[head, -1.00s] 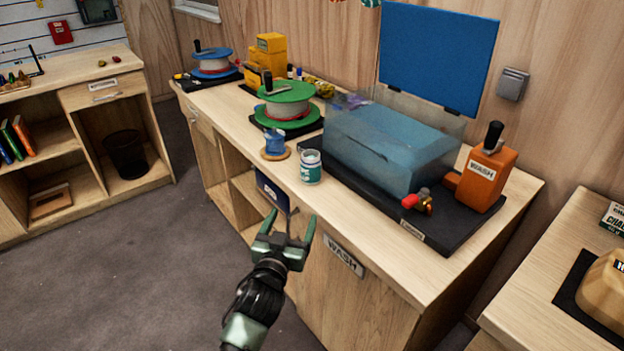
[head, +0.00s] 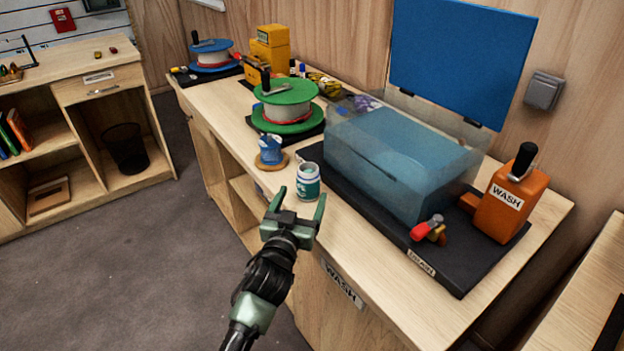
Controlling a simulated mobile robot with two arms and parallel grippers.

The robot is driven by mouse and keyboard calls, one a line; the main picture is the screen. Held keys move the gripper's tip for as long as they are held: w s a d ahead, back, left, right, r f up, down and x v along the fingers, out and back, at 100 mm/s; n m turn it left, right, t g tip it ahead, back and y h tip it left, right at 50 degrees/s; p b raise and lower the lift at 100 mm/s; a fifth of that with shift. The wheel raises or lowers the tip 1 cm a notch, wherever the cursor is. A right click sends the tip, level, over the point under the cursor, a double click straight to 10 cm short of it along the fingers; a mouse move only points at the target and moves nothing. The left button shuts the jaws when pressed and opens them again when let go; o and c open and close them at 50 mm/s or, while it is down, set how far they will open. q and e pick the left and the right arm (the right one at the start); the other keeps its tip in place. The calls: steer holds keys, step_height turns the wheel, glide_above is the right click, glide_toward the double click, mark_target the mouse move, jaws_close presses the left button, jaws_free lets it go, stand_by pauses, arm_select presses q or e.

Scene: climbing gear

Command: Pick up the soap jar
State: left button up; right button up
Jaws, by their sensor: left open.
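The soap jar (head: 308,182) is a small teal jar with a white label and pale lid. It stands upright on the wooden counter near its front edge, left of the wash tank. My left gripper (head: 297,200) is open, with green fingers spread. In the picture its fingertips lie just below and beside the jar, with nothing held between them. I cannot tell how large the gap in depth to the jar is. My right gripper is not in view.
A blue item on a round wooden coaster (head: 271,154) stands just left of the jar. The clear wash tank (head: 385,160) and its black mat (head: 450,262) are to the right. A green spool (head: 286,105) stands behind. The counter front (head: 340,285) is close beside my arm.

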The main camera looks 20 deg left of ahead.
mark_target(305, 188)
arm_select(q)
steer(key=shift+w+r, duration=0.2)
steer(key=shift+w, duration=0.2)
steer(key=shift+w+r, duration=0.15)
steer(key=shift+w, duration=1.15)
steer(key=shift+w+p, duration=0.3)
steer(key=shift+w, duration=1.1)
steer(key=c, duration=1.6)
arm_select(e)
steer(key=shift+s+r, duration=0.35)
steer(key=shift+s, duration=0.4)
